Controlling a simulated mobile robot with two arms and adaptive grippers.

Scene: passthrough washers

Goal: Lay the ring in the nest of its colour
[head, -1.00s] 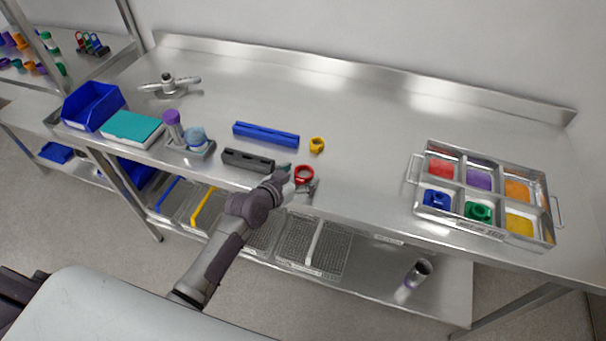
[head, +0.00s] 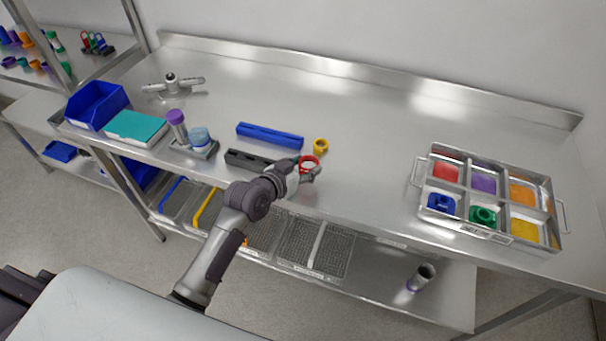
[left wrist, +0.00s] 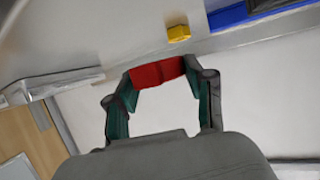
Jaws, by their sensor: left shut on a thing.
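The red ring (head: 309,163) is between the fingers of my left gripper (head: 308,171), near the front edge of the steel table. In the left wrist view the fingertips (left wrist: 157,78) are shut on the red ring (left wrist: 157,72), which shows as a red band. The metal tray (head: 414,172) at the right has several coloured nests. The red nest (head: 444,171) is at its back left and looks empty. A blue ring (head: 441,204) and a green ring (head: 483,215) sit in the front nests of their colours. My right gripper is not in view.
A yellow ring (head: 321,146) stands just behind the red one; it also shows in the left wrist view (left wrist: 178,33). A blue bar (head: 270,135) and a black block (head: 248,160) lie to the left. The table between ring and tray is clear.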

